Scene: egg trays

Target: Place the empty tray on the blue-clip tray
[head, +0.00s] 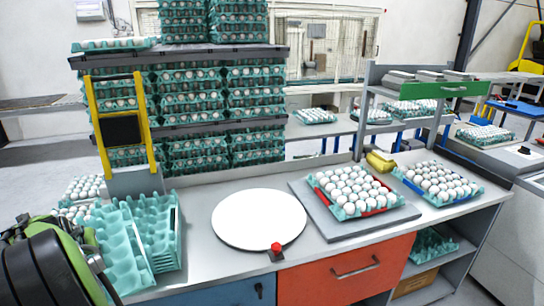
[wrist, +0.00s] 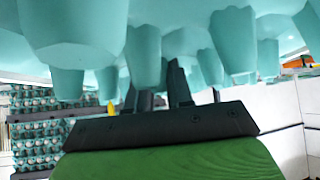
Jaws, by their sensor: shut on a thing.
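My gripper (wrist: 165,88) is shut on a teal empty tray (head: 107,262), at the lower left of the head view. In the wrist view the cups of the empty tray (wrist: 75,30) hang above and around the black fingers. The fingertips are hidden in the head view. The blue-clip tray (head: 411,183), filled with white eggs, lies at the right end of the workbench, far from my gripper.
More empty trays (head: 165,240) stand beside the held one. A red-clip tray (head: 322,190) of eggs sits on a grey board (head: 328,224), left of the blue-clip tray. A white disc (head: 258,218), a red button (head: 276,247) and a yellow object (head: 380,162) are on the bench.

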